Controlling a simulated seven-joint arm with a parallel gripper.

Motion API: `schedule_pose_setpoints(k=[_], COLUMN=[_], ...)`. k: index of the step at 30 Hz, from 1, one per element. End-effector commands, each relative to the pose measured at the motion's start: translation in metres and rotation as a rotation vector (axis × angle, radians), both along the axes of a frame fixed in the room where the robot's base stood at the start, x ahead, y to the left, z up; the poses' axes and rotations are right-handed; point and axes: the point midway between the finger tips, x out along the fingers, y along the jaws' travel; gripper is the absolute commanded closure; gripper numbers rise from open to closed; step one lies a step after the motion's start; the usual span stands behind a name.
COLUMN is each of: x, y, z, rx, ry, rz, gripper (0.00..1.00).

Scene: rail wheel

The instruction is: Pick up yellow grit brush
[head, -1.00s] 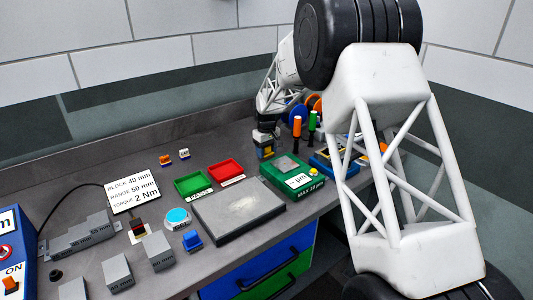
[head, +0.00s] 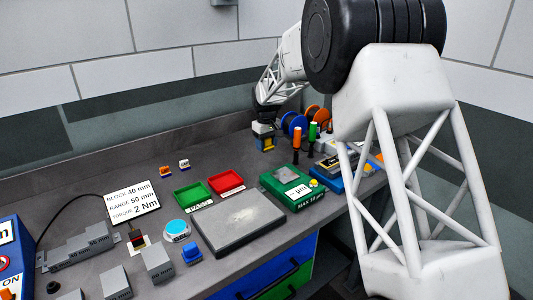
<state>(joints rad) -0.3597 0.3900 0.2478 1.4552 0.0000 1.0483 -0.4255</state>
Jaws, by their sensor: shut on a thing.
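My gripper (head: 264,137) is at the back of the bench, left of the coloured discs. It is shut on a small piece with yellow on it, which I take to be the yellow grit brush (head: 267,144). Blue also shows at the fingertips. The piece is small and mostly covered by the fingers, so its shape and whether it is clear of the bench are hard to tell.
Blue and orange discs (head: 297,124) and orange- and green-handled tools (head: 312,133) stand right of my gripper. A green box (head: 292,188), red tray (head: 226,182), green tray (head: 191,195) and grey plate (head: 240,222) lie nearer. The bench left of my gripper is mostly clear.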

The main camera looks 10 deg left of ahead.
Motion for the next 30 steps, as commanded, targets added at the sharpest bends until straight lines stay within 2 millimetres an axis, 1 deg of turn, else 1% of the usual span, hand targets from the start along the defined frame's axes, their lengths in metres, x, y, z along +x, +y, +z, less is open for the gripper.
schedule_pose_setpoints(k=[1,3,7,23,24,26,27,28,30], x=[0.0,0.0,0.0,0.0,0.0,0.0,0.0,0.0,0.0], y=[0.0,0.0,0.0,0.0,0.0,0.0,0.0,0.0,0.0], z=[0.006,0.012,0.018,0.019,0.019,0.019,0.019,0.019,0.019], rx=[0.0,0.0,0.0,0.0,0.0,0.0,0.0,0.0,0.0], ry=[-0.001,-0.001,0.0,0.0,0.0,0.0,0.0,0.0,0.0], rz=[0.0,0.0,0.0,0.0,0.0,0.0,0.0,0.0,0.0], gripper=[0.73,0.73,0.73,0.73,0.47,0.56,0.63,0.64,0.65])
